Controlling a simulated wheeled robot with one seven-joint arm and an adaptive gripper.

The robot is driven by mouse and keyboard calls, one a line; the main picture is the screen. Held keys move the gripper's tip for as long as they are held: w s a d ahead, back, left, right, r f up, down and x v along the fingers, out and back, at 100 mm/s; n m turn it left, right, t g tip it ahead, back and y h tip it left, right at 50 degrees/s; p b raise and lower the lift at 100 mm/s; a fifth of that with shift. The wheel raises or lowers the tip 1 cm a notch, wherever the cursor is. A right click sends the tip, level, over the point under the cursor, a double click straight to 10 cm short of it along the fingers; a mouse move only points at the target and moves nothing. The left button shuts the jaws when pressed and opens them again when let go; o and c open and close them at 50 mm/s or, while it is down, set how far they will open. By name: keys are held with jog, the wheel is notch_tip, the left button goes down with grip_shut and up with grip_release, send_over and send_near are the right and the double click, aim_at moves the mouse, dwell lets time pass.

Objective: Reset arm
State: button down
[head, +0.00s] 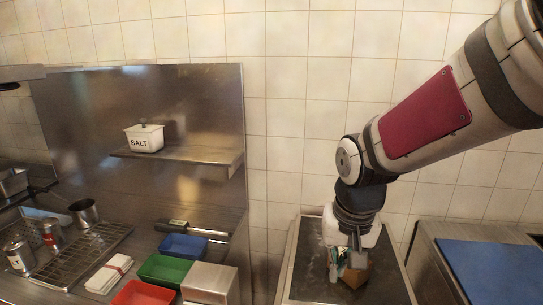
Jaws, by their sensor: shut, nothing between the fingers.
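My gripper (356,257) hangs from my arm at the right of the head view, pointing down over a dark-topped stand (309,270). It is shut with nothing held. A brown box-like object (356,275) is right beside and partly behind the fingertips, with small green and white items next to it. My gripper hides part of these, and I cannot tell whether it touches them.
A white salt box (144,138) sits on a steel wall shelf (190,160). Below are blue (183,246), green (164,270) and red (145,293) trays, a steel box (209,283) and a wire rack (80,259) with cans. A blue board (492,271) lies at right.

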jog(key=s+d+r+t, duration=0.1)
jog(key=s+d+r, duration=0.2)
jog(key=s+r, duration=0.2)
jog(key=s+d+r+n+t, duration=0.1)
jog(key=s+d+r+t, duration=0.1)
jog(key=s+r, duration=0.3)
jog(key=s+d, duration=0.1)
jog(key=s, duration=0.3)
jog(key=shift+s+d+r, duration=0.25)
jog(key=shift+s+d, duration=0.05)
jog(key=shift+s, duration=0.1)
